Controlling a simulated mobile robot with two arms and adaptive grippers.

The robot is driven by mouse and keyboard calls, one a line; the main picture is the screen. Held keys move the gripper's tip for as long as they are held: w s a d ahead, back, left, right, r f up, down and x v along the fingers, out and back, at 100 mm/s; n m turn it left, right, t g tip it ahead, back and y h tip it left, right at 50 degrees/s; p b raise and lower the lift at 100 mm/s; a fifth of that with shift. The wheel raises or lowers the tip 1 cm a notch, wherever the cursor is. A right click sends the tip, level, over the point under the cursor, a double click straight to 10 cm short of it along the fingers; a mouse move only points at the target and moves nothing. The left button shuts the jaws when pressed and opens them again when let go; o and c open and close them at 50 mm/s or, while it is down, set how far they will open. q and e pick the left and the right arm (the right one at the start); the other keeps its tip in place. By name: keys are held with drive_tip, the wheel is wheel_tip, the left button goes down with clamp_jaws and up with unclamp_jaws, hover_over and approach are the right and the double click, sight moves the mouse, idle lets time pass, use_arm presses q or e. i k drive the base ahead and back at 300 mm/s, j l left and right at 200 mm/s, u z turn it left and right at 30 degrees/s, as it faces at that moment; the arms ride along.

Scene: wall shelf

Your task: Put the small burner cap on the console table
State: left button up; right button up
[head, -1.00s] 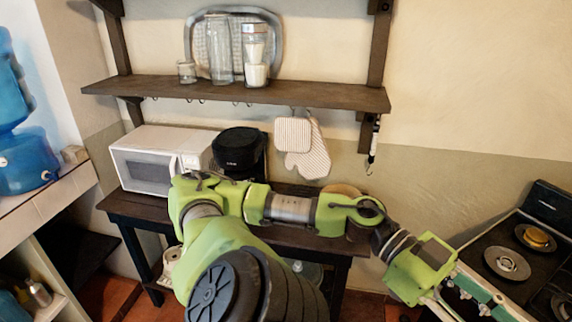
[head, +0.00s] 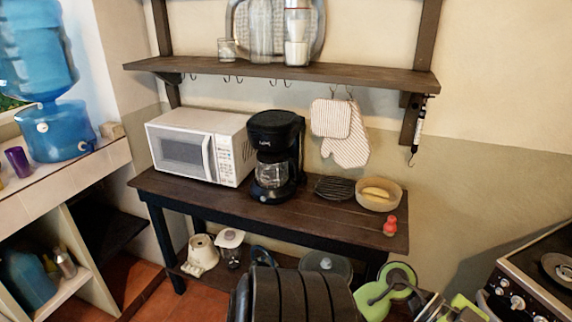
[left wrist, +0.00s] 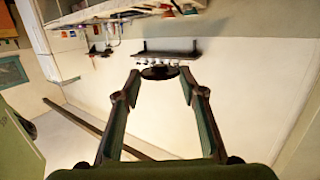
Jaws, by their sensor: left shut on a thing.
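The small burner cap (left wrist: 159,73) is a dark round disc between the fingertips of my left gripper (left wrist: 160,75) in the left wrist view. The gripper is shut on it, with the fingers spread to the cap's width. The console table (head: 325,212) is dark brown wood and stands against the wall in the middle. My right gripper is not in view.
On the table stand a white microwave (head: 182,153), a black coffee maker (head: 275,135), a dark rack (head: 334,188), a bowl (head: 377,202) and a red shaker (head: 390,226). The table's front middle is bare. A wall shelf (head: 350,76) hangs above. The stove (head: 535,275) is at right.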

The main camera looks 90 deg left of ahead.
sight(306, 200)
drive_tip(key=u, duration=1.1)
drive_tip(key=i+j+u, duration=0.15)
drive_tip(key=u, duration=0.2)
drive_tip(key=i+j+u, duration=0.15)
drive_tip(key=u, duration=0.15)
drive_tip(key=j, duration=0.1)
